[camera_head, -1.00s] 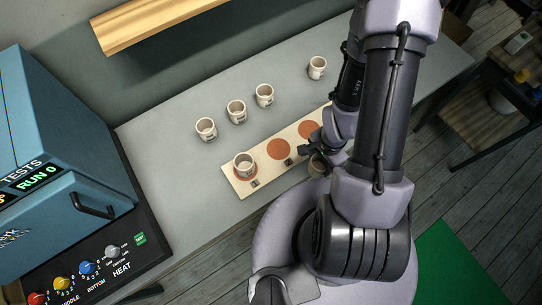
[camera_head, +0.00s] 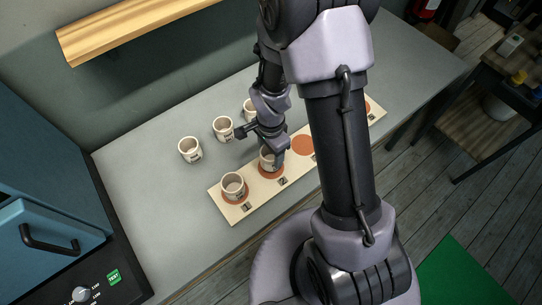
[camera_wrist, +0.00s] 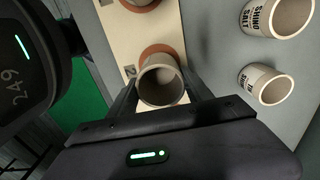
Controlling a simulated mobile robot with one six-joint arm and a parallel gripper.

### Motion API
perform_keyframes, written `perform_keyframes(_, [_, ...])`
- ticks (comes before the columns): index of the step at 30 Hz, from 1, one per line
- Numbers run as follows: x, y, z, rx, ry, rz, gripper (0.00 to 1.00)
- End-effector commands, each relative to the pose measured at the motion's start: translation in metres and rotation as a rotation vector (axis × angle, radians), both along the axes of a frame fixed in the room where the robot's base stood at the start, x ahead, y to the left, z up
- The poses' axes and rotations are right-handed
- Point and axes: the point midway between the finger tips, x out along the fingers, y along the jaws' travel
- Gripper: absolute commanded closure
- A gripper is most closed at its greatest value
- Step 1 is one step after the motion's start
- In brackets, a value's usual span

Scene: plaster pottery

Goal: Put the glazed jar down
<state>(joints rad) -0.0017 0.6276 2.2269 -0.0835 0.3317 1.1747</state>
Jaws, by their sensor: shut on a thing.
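My gripper (camera_head: 272,150) is shut on a cream cylindrical glazed jar (camera_head: 267,161). The jar is upright at the second orange disc (camera_head: 271,174) of the pale board (camera_head: 232,211), marked 2. I cannot tell whether its base touches the disc. In the wrist view the held jar (camera_wrist: 161,88) sits between the two fingers, its open mouth towards the camera, with part of an orange disc (camera_wrist: 158,50) showing beyond it. Another jar (camera_head: 233,184) stands on the first disc, marked 1.
Several jars stand behind the board, among them a left jar (camera_head: 190,150) and a middle jar (camera_head: 223,128). The third disc (camera_head: 303,146) is bare. A blue kiln (camera_head: 40,245) is at the left, and a wooden shelf (camera_head: 130,28) is on the wall.

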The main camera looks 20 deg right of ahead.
Motion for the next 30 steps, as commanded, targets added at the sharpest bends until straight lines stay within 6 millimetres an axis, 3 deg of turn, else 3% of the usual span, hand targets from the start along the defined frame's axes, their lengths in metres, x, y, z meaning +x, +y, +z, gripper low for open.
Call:
perform_keyframes(3, [-0.001, 0.0, -0.025, 0.0, 0.004, 0.0, 0.89])
perform_keyframes(13, [-0.001, -0.001, -0.027, 0.0, 0.0, 0.0, 0.89])
perform_keyframes(14, [-0.001, -0.001, -0.027, 0.0, 0.001, 0.0, 0.4])
perform_keyframes(17, [-0.001, -0.001, -0.026, 0.0, 0.001, 0.0, 0.2])
perform_keyframes(26, [-0.001, -0.001, -0.025, 0.0, 0.001, 0.0, 0.2])
perform_keyframes(30, [0.0, -0.001, -0.002, 0.0, -0.004, 0.0, 0.2])
